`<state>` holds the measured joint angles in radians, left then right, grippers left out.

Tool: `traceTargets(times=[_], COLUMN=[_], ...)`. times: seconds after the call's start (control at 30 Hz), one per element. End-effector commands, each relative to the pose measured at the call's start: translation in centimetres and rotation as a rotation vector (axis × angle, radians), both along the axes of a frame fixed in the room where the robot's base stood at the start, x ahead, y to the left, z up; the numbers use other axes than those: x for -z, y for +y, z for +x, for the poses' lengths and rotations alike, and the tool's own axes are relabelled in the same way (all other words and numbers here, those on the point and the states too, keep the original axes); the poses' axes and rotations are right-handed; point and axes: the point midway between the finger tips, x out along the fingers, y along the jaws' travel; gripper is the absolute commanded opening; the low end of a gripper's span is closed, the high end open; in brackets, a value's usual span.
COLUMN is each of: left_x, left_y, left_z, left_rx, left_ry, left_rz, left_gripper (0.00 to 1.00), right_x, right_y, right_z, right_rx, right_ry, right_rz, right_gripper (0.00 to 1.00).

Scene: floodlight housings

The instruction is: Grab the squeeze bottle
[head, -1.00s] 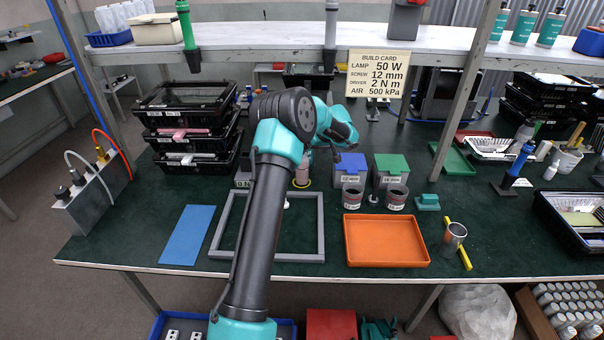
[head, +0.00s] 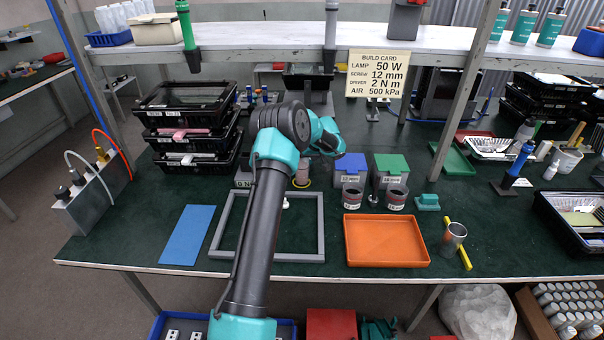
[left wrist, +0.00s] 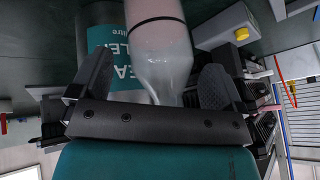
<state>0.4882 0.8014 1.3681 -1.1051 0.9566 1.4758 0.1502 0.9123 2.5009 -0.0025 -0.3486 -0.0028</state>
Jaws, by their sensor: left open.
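The squeeze bottle (left wrist: 160,45) is clear with pinkish contents and narrows to a tip. In the left wrist view it hangs upside down in the picture, between the two fingers of my left gripper (left wrist: 155,82). The fingers are spread, with a gap seen on each side of the bottle's narrow part. The left gripper's fingers are hidden there by the arm. My right gripper is not in view.
A teal-labelled container (left wrist: 106,45) stands close beside the bottle in the wrist view. In the head view, lidded bins (head: 351,170) and small cups (head: 352,195) are to the right. A grey frame (head: 320,225), blue mat (head: 188,235) and orange tray (head: 386,241) lie in front.

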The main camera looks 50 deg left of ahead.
Motion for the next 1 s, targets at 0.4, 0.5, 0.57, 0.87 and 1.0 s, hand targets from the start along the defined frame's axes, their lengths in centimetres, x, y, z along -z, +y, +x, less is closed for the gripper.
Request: traceTargets(times=[0.4,0.5,0.57,0.87,1.0], left_x=[0.27,0.28,0.28,0.28,0.28], left_y=[0.19,0.18,0.18,0.18,0.18], left_z=[-0.01,-0.01,-0.01,-0.01,-0.01], left_rx=[0.000,0.000,0.000,0.000,0.000], left_ry=[-0.002,-0.002,-0.002,-0.002,-0.002], left_rz=[0.001,0.001,0.001,0.001,0.001], left_gripper=[0.95,0.95,0.91,0.62,0.49], right_x=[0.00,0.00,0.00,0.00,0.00], right_y=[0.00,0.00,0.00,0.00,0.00], right_z=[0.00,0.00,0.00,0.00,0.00], right_rx=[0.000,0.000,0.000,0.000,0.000], right_ry=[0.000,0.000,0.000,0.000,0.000], right_rz=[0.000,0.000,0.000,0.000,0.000], right_gripper=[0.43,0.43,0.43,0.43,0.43])
